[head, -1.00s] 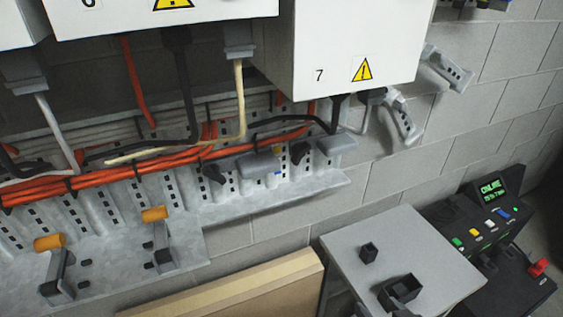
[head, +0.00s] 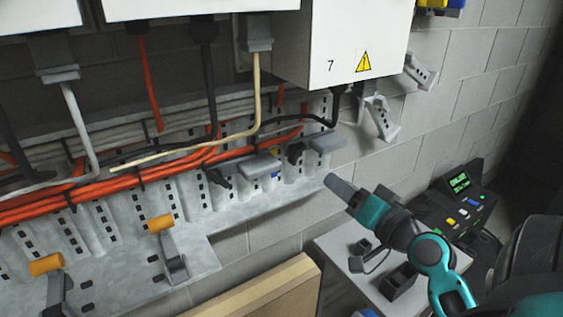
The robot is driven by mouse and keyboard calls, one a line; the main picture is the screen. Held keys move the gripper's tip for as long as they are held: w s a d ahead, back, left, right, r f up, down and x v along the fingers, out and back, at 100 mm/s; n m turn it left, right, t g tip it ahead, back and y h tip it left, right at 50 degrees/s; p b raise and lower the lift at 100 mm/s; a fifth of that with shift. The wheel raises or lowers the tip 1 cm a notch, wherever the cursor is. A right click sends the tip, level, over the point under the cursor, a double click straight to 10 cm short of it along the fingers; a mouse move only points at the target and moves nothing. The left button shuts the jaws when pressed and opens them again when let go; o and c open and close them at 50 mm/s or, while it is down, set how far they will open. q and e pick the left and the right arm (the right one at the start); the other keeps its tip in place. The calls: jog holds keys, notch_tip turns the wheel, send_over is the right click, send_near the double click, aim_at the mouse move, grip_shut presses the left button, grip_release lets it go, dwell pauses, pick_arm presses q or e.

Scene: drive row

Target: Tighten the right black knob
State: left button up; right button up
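The right black knob (head: 295,152) sits on the grey slotted metal rail (head: 252,202), between two grey blocks. A second black knob (head: 219,178) sits further left on the same rail. My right gripper (head: 338,185) comes in from the right on a teal and dark grey arm. Its grey tip points up and left, below and to the right of the right knob, and appears apart from it. I see the gripper from the side and cannot make out a gap between its fingers. My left gripper is not in view.
White cabinet 7 (head: 360,35) hangs above the knobs. Orange cables (head: 110,185) run along the rail. Orange-tipped levers (head: 160,223) stand at lower left. A grey table (head: 335,248) with small black boxes and a black console (head: 455,210) are at lower right.

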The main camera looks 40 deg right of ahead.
aim_at(301, 156)
jog(key=w, duration=0.4)
jog(key=w+d+p, duration=0.1)
jog(key=w, duration=0.3)
jog(key=w+p, duration=0.1)
jog(key=w, duration=0.3)
jog(key=shift+w+d, duration=0.3)
jog(key=shift+c, duration=0.3)
grip_shut()
